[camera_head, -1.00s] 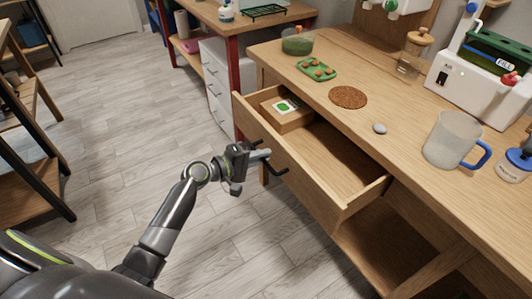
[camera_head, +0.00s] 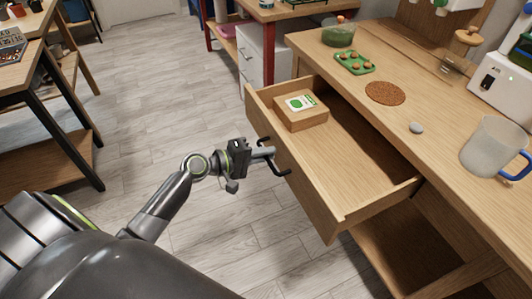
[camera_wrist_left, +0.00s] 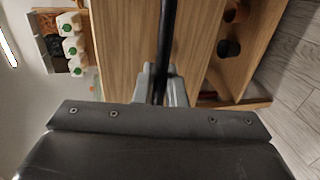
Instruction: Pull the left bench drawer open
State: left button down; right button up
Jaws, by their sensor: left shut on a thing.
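The left bench drawer (camera_head: 300,183) stands well out from the wooden bench (camera_head: 455,165), its inside showing. A wooden box with a green-and-white packet (camera_head: 300,112) lies in its far left part. My left gripper (camera_head: 268,153) is shut on the drawer's black handle (camera_head: 275,168) at the drawer's front. In the left wrist view the gripper fingers (camera_wrist_left: 160,85) close around the dark handle bar (camera_wrist_left: 168,40), with the wooden drawer front behind. My right gripper is not in view.
On the bench top are a green bowl (camera_head: 338,36), a green tray (camera_head: 354,62), a cork mat (camera_head: 385,93), a grey stone (camera_head: 416,128) and a mug (camera_head: 492,145). A dark-framed shelf (camera_head: 50,110) stands at the left. Floor between is clear.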

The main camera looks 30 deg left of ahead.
pick_arm(q)
jog(key=c, duration=1.7)
grip_release()
jog(key=shift+c, duration=0.2)
jog(key=shift+o, duration=0.7)
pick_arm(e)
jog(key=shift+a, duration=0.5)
